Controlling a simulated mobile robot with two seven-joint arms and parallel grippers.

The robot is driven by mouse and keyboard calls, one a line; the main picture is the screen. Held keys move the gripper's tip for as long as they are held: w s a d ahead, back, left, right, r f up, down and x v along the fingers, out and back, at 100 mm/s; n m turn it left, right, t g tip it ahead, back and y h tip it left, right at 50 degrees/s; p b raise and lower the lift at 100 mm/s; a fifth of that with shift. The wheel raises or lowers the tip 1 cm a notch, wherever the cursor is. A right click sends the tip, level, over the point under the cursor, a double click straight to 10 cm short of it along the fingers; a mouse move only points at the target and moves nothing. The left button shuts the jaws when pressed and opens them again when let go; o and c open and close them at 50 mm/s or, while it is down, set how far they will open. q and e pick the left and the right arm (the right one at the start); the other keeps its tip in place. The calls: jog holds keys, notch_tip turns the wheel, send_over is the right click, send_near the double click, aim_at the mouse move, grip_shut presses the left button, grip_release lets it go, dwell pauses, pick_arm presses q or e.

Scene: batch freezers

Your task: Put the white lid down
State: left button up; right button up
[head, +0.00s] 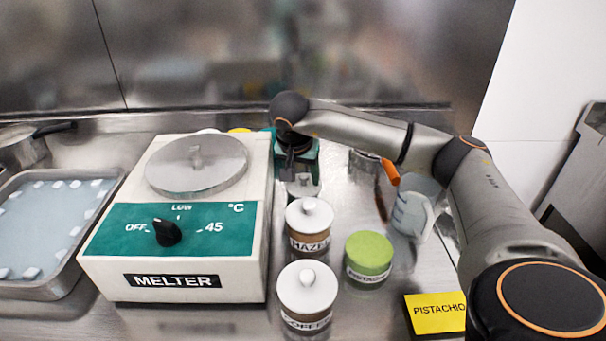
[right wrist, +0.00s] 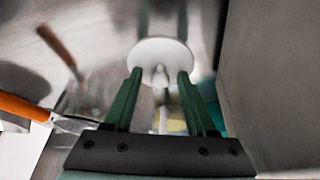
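The white lid (right wrist: 160,52) is a round disc with a small knob, seen just beyond my right gripper's fingertips in the right wrist view. My right gripper (right wrist: 160,78) has its two green fingers apart, one on each side of the knob, with a visible gap to it. In the head view my right gripper (head: 292,165) points down behind the jars, just right of the melter. A pale round shape below it seems to be the lid, partly hidden. I cannot tell exactly how the lid rests. My left gripper is not in view.
The melter (head: 180,270) stands to the left. The hazel jar (head: 309,243), coffee jar (head: 306,325) and green-lidded pistachio jar (head: 369,256) stand in front. A clear jug (head: 410,215) and orange-handled spatula (head: 390,172) are to the right. A tray (head: 50,288) is far left.

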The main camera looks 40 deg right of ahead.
jog(key=shift+a+r, duration=0.1)
jog(key=shift+r, duration=0.35)
jog(key=p+v, duration=0.1)
jog(key=v, duration=1)
jog(key=shift+r, duration=0.25)
jog(key=shift+s, duration=0.1)
